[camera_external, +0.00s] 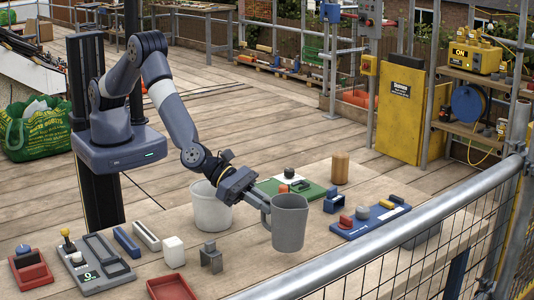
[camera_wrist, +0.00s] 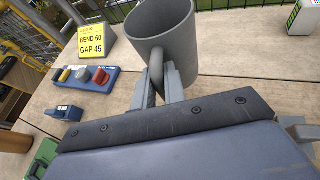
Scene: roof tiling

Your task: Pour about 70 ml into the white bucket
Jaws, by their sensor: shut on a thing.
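My gripper (camera_external: 260,204) is shut on the handle of a grey jug (camera_external: 289,224). The jug is upright, in front of and to the right of the white bucket in the external view, and looks held at or just above the tabletop; I cannot tell which. In the wrist view the jug (camera_wrist: 163,30) is at the top centre, its handle between my fingers (camera_wrist: 160,84). Its inside shows only in part, and I cannot see a liquid level. The white bucket (camera_external: 209,212) stands on the table behind my wrist, which hides part of its rim. The bucket's contents are hidden.
A blue board with coloured knobs (camera_external: 370,221) lies right of the jug. A green board (camera_external: 305,192) and wooden cylinder (camera_external: 340,168) are behind. A yellow sign (camera_wrist: 92,42) reads "BEND 60 GAP 45". A grey block (camera_external: 211,257) and red tray (camera_external: 171,288) are at the front left. A railing (camera_external: 400,247) borders the front right.

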